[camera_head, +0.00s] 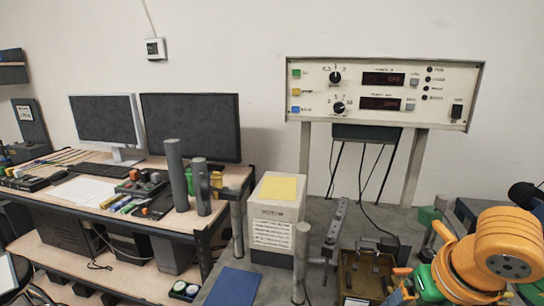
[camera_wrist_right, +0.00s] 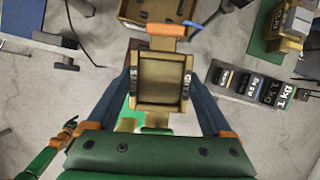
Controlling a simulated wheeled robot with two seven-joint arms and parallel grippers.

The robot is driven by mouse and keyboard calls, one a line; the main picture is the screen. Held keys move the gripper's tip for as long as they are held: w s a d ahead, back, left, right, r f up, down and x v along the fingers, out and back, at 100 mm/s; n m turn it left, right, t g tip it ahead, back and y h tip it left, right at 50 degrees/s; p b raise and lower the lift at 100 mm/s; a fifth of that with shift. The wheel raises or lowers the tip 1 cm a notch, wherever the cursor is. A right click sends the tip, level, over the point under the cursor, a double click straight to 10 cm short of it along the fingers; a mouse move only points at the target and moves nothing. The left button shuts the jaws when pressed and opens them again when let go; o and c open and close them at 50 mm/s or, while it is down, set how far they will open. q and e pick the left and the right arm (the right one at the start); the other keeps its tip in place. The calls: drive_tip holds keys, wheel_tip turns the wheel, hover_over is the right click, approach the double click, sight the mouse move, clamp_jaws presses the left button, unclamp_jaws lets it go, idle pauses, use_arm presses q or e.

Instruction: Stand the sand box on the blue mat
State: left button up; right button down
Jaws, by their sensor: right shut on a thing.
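My right gripper (camera_wrist_right: 160,84) is shut on a tan, open-looking box in the right wrist view, the sand box (camera_wrist_right: 160,72). Its fingers press on the box's two sides, and an orange piece shows at its far edge. In the head view my right gripper (camera_head: 403,292) is at the lower right, partly hidden by my orange arm, and I cannot make out the held box there. The blue mat (camera_head: 234,287) lies flat at the bottom middle of the head view, left of the gripper, with its visible part bare.
A white box with a yellow top (camera_head: 275,228) stands behind the mat. Metal posts (camera_head: 301,262) and an open brown crate (camera_head: 366,274) stand between mat and gripper. A control panel (camera_head: 384,92) rises behind. Labelled weights (camera_wrist_right: 262,86) show in the wrist view.

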drive_tip(key=n, duration=0.1)
drive_tip(key=a+f+n+y, duration=0.1)
drive_tip(key=n, duration=0.1)
drive_tip(key=shift+w+f+n, duration=0.2)
drive_tip(key=shift+n, duration=0.1)
drive_tip(key=n, duration=0.1)
drive_tip(key=n+y, duration=0.1)
drive_tip(key=n, duration=0.1)
drive_tip(key=shift+s+a+f+g+y, duration=0.3)
drive_tip(key=shift+s+a+f, duration=0.05)
drive_tip(key=shift+a+f, duration=0.05)
use_arm(q)
drive_tip(key=shift+w, duration=0.15)
use_arm(e)
drive_tip(key=s+a+f+n+g, duration=0.1)
drive_tip(key=s+n+g, duration=0.1)
drive_tip(key=n, duration=0.8)
drive_tip(key=s+a+f+n+g+h, duration=0.1)
drive_tip(key=s+a+f+n+g, duration=0.1)
drive_tip(key=n, duration=0.8)
drive_tip(key=s+a+f+n+g+h, duration=0.1)
drive_tip(key=n+g, duration=0.3)
drive_tip(key=n, duration=0.6)
drive_tip(key=shift+s+a+f+g, duration=0.3)
drive_tip(key=shift+s+a+f, duration=0.15)
drive_tip(key=shift+a+f, duration=0.25)
use_arm(q)
drive_tip(key=shift+d, duration=0.1)
use_arm(e)
drive_tip(key=shift+d, duration=0.1)
